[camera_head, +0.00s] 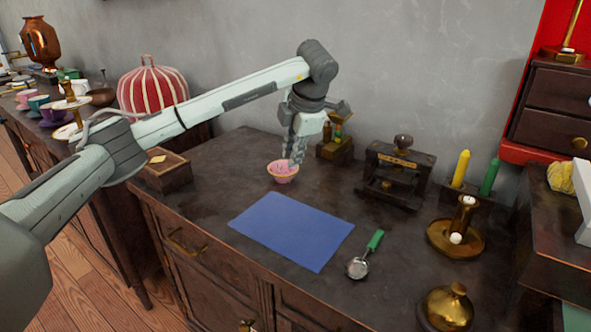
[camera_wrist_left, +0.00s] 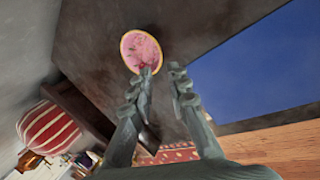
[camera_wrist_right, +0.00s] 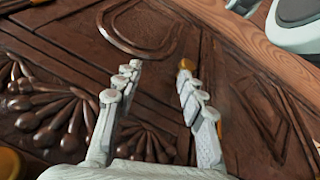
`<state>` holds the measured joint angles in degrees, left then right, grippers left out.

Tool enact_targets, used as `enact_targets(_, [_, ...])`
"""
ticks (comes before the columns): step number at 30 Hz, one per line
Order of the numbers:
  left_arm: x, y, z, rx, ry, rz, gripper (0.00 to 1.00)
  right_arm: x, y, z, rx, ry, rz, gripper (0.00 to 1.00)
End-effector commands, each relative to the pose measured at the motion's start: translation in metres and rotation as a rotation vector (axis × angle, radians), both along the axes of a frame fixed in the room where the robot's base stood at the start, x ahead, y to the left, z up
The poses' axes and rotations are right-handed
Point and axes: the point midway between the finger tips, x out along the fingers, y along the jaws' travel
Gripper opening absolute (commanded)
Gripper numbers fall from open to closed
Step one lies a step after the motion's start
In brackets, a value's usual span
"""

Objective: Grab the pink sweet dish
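The pink sweet dish (camera_head: 281,173) is a small round bowl with a gold rim, standing on the dark cabinet top (camera_head: 325,190) near the wall. My left gripper (camera_head: 294,158) points down right at the dish, one finger overlapping its rim in the head view. In the left wrist view the dish (camera_wrist_left: 141,50) lies past the tip of the left-hand finger, and the open gap between the fingers (camera_wrist_left: 163,75) is empty. I cannot tell whether that finger touches it. My right gripper (camera_wrist_right: 160,80) is open and empty in front of carved dark wood; the head view does not show it.
A blue mat (camera_head: 290,230) lies in front of the dish, with a green-handled scoop (camera_head: 362,258) beside it. A dark press (camera_head: 397,175) stands right, a small wooden box (camera_head: 165,172) left. Candles (camera_head: 461,168) and a brass candlestick (camera_head: 457,235) stand further right.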

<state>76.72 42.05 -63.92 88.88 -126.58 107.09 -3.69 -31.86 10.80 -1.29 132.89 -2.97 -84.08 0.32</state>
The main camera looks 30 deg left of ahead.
Motion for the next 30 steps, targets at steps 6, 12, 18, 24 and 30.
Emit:
enact_targets(6, [0.004,0.004,-0.011,0.001,-0.009,0.021,0.17,0.0,-0.001,0.002,-0.002,-0.001,-0.003,0.4])
enact_targets(12, [0.009,0.011,-0.032,0.001,-0.007,0.02,0.17,0.0,-0.001,0.002,-0.002,0.0,-0.003,0.4])
enact_targets(18, [0.015,0.02,-0.06,0.001,-0.006,0.02,0.17,0.0,-0.002,-0.006,0.001,0.007,-0.002,0.4])
enact_targets(24, [0.02,0.025,-0.073,0.0,-0.008,0.018,0.17,-0.001,-0.002,-0.011,0.001,0.014,-0.001,0.4])
enact_targets(30, [0.02,0.025,-0.073,0.0,-0.009,0.018,0.15,0.001,-0.001,-0.009,0.003,0.007,0.001,0.4])
